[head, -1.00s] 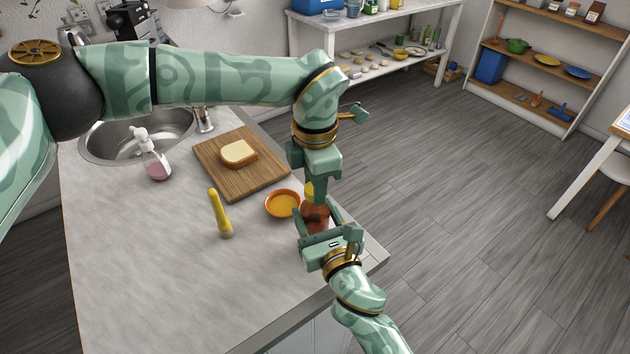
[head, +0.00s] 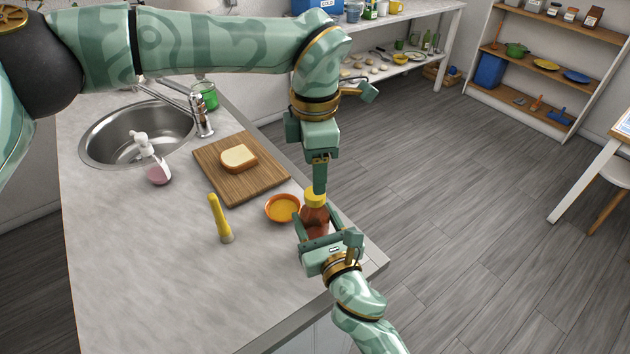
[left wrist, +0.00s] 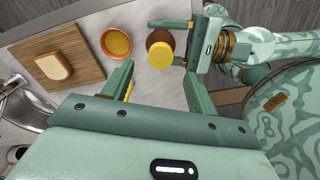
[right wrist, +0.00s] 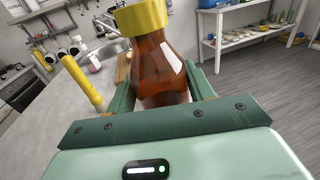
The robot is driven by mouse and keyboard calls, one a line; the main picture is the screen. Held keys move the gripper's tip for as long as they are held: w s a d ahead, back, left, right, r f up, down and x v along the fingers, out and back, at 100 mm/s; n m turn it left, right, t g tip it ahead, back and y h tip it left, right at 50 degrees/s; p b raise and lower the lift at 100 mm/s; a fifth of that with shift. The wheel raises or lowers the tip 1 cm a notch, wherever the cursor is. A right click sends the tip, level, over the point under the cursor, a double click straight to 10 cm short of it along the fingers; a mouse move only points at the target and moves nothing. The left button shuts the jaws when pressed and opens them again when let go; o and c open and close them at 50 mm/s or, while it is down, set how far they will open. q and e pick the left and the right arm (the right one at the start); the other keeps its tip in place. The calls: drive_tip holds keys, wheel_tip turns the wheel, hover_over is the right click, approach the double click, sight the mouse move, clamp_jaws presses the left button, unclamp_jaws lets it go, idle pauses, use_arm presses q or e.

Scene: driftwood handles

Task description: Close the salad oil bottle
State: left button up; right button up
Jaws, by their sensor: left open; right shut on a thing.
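The salad oil bottle (head: 314,222) is brown and stands upright near the counter's right edge. My right gripper (head: 316,230) is shut on its body from the front. My left gripper (head: 320,188) points down just above the cap, open. In the left wrist view the cap (left wrist: 160,55) shows between and beyond the spread fingers, with none touching it visibly.
An orange bowl (head: 282,208) stands close left of the bottle. A cutting board (head: 262,187) with bread (head: 239,158), a soap dispenser (head: 155,165) and a sink (head: 110,140) lie behind. The front counter is clear.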

use_arm(q)
wheel_tip(320, 180, up, 6)
drive_tip(key=shift+r, duration=0.15)
use_arm(e)
drive_tip(key=o, duration=1.5)
drive_tip(key=shift+c, duration=0.2)
use_arm(q)
drive_tip(key=shift+w+f+b, duration=0.15)
drive_tip(key=shift+f+b, duration=1.15)
drive_tip(key=shift+f, duration=0.2)
use_arm(e)
drive_tip(key=v, duration=1.6)
drive_tip(key=shift+s, duration=0.15)
drive_tip(key=shift+d, duration=0.1)
